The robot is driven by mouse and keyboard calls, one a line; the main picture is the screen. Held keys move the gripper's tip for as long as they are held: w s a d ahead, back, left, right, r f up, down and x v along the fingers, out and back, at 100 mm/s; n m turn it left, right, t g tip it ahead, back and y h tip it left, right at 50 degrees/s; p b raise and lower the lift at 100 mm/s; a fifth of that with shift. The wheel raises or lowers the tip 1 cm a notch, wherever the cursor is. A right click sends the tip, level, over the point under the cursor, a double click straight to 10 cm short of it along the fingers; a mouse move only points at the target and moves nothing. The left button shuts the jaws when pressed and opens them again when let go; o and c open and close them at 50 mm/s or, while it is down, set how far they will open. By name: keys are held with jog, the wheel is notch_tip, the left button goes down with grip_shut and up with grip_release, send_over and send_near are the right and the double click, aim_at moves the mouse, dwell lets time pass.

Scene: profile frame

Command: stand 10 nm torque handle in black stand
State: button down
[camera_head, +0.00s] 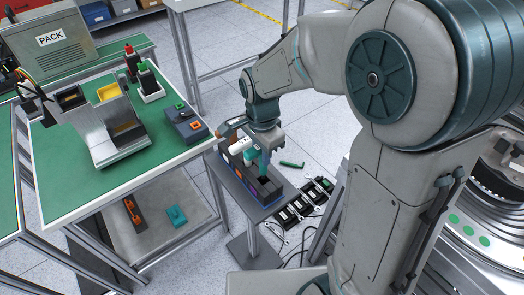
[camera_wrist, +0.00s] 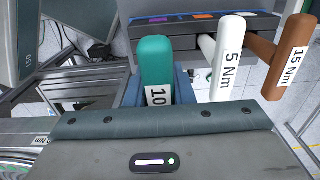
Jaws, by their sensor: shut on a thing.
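The 10 Nm torque handle is teal with a white label marked 10, and it stands out in the middle of the wrist view (camera_wrist: 156,60). My gripper (camera_head: 265,151) is shut on it, with blue-grey finger parts beside the handle in the wrist view. In the head view the teal handle (camera_head: 265,165) shows just below my gripper, over the dark stand (camera_head: 270,189) on a small grey table. The stand also shows in the wrist view (camera_wrist: 262,27) as a dark block with coloured marks. I cannot tell whether the handle's lower end touches the stand.
A white 5 Nm handle (camera_wrist: 229,50) and a brown 15 Nm handle (camera_wrist: 288,55) are close to the right of the teal one. A green-topped workbench (camera_head: 75,180) with a grey fixture is at left. Black items and cables lie on the floor at right.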

aim_at(262, 174)
jog(key=shift+f+b, duration=1.9)
jog(key=shift+f, duration=0.55)
jog(key=c, duration=1.2)
grip_release()
jog(key=shift+o, duration=0.2)
notch_tip(262, 174, up, 14)
jog(key=shift+f+p, duration=0.1)
jog(key=shift+p, duration=0.3)
jog(key=s+d+f+n+t+p, duration=0.1)
jog(key=s+d+f+n+t, duration=0.1)
jog(key=s+d+n, duration=0.9)
jog(key=shift+s+d+f+t, duration=0.4)
jog(key=shift+d+f, duration=0.05)
jog(key=shift+d, duration=0.2)
